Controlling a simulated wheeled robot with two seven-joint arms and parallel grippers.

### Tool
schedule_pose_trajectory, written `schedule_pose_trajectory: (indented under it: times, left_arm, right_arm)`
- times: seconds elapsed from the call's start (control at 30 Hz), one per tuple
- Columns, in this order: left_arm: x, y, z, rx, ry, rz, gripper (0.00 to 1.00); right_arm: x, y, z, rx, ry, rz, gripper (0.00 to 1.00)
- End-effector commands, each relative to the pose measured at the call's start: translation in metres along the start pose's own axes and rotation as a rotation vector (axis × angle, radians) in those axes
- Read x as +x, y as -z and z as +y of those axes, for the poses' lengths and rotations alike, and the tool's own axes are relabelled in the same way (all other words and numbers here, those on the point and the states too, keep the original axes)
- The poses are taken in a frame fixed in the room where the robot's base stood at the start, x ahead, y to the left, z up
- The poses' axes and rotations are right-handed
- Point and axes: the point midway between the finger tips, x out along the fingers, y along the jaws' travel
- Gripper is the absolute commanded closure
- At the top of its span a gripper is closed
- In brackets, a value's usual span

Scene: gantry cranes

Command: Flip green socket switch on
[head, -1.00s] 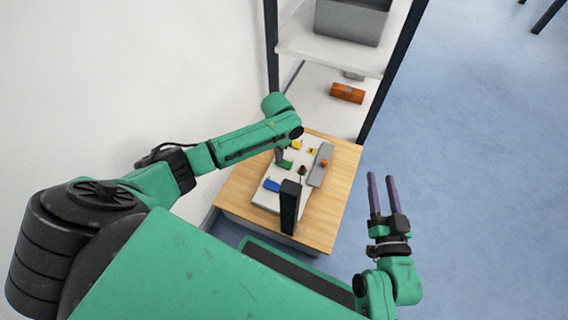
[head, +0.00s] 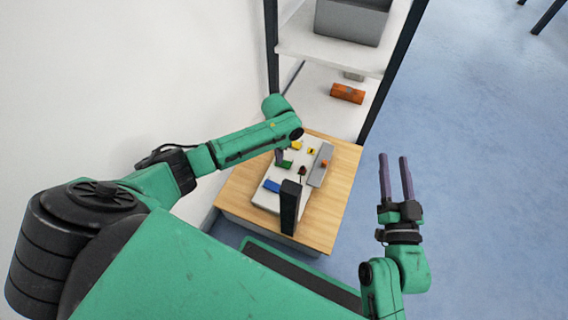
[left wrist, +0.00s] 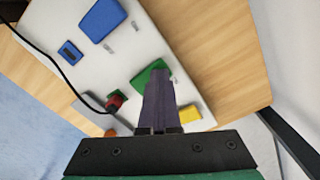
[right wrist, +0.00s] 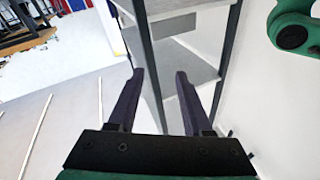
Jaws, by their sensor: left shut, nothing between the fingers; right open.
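The green socket (head: 287,164) is on a white board (head: 266,196) on the wooden table. In the left wrist view the green socket (left wrist: 148,75) lies at and behind the fingertips, which cover part of it; its switch cannot be made out. My left gripper (head: 279,155) is shut and empty, fingers pointing down at the green socket. It also shows in the left wrist view (left wrist: 159,72); whether the tips touch the socket cannot be told. My right gripper (head: 394,157) is open and empty, to the right of the table over the floor. It also shows in the right wrist view (right wrist: 159,73).
The board also carries a blue block (left wrist: 103,20), yellow parts (left wrist: 190,114), a red knob (left wrist: 114,102) and a grey strip (head: 319,172). A black cable (left wrist: 60,72) crosses it. A black upright (head: 290,207) stands near the front. A shelf (head: 330,50) stands behind.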

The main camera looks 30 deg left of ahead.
Motion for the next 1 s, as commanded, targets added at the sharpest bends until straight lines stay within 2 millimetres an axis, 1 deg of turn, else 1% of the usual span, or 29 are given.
schedule_pose_trajectory:
  times: [0.43,0.6,1.0]
  left_arm:
    - [0.001,0.001,0.001,0.001,-0.002,0.002,1.00]
    - [-0.002,0.001,0.001,0.001,-0.002,0.002,1.00]
    - [-0.006,0.000,0.000,0.000,-0.001,0.001,1.00]
  right_arm:
    - [0.016,0.042,-0.002,-0.030,0.015,0.114,0.50]
    - [0.009,0.024,-0.002,-0.016,0.008,0.056,0.50]
    - [-0.008,-0.011,-0.002,0.015,-0.006,-0.058,0.50]
